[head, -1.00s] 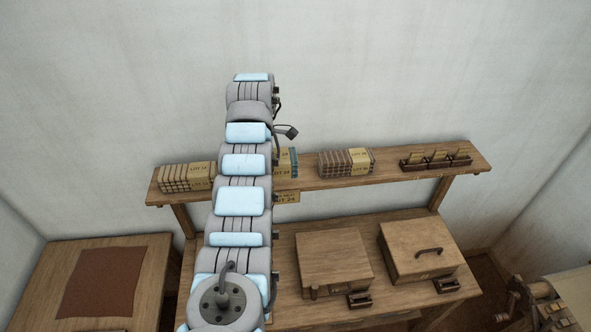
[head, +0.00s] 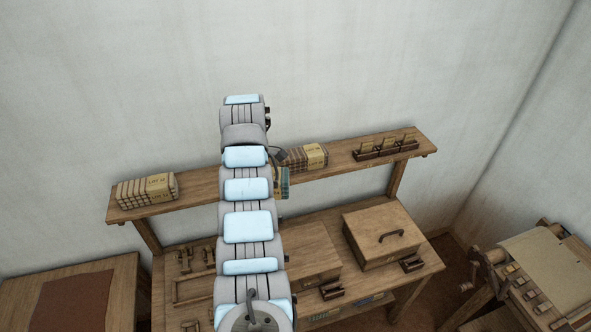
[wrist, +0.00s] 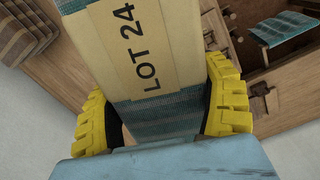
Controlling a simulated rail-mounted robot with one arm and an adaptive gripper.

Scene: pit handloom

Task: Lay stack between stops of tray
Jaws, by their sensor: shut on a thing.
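The stack of folded teal cloth with a yellow "LOT 24" band (wrist: 150,55) is between the two yellow fingers of my gripper (wrist: 162,112) in the wrist view. The fingers press on its two sides. In the head view its teal edge (head: 283,183) shows just right of my arm, in front of the shelf; my arm hides the rest and the gripper. What looks like the tray (head: 195,301), a low wooden frame with upright stops (head: 185,262) by it, lies on the bench at left, partly behind my arm.
The wall shelf (head: 225,184) holds a banded stack (head: 147,190) at left, another (head: 305,157) at right and a small rack (head: 385,147). A lidded wooden box (head: 382,235) stands on the bench at right. A side table with brown cloth (head: 72,305) is at far left.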

